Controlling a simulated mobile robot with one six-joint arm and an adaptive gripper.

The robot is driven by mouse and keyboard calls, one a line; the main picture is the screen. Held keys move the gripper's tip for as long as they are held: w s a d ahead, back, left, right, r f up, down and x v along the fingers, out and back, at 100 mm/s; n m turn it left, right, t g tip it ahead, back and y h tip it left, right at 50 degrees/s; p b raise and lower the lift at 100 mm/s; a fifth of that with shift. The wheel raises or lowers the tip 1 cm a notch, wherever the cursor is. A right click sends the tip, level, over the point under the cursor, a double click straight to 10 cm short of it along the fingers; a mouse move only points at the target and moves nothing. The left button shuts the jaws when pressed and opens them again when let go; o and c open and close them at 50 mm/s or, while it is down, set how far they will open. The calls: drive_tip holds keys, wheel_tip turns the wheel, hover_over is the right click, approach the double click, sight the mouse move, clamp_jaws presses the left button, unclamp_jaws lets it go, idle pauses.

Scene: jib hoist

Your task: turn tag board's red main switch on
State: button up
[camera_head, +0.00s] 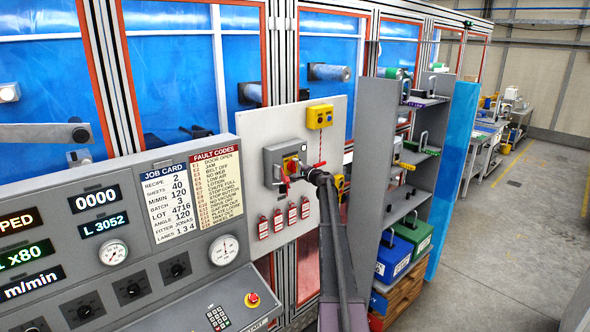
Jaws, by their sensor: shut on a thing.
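The tag board (333,120) is a pale grey panel standing between the console and a shelf rack. On it is a grey switch box (273,156) with the red main switch (291,164) on a yellow plate. My gripper (302,172) reaches up from below and is shut at the switch's right side, on its red handle as far as I can see. The jaws and arm end hide part of the handle, so its exact angle is unclear. A small red item (286,181) hangs at the switch's lower edge.
Several red tags (277,220) hang below the switch box. A yellow box (320,117) sits above right. The grey console (110,215) with gauges and a job card stands left. A rack (388,140) with bins stands close right of my arm; open floor lies beyond.

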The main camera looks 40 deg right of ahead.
idle(0.3)
drive_tip(key=o, duration=0.9)
drive_tip(key=shift+c, duration=0.2)
drive_tip(key=s+d, duration=0.1)
drive_tip(key=s, duration=1.1)
drive_tip(key=shift+f, duration=0.1)
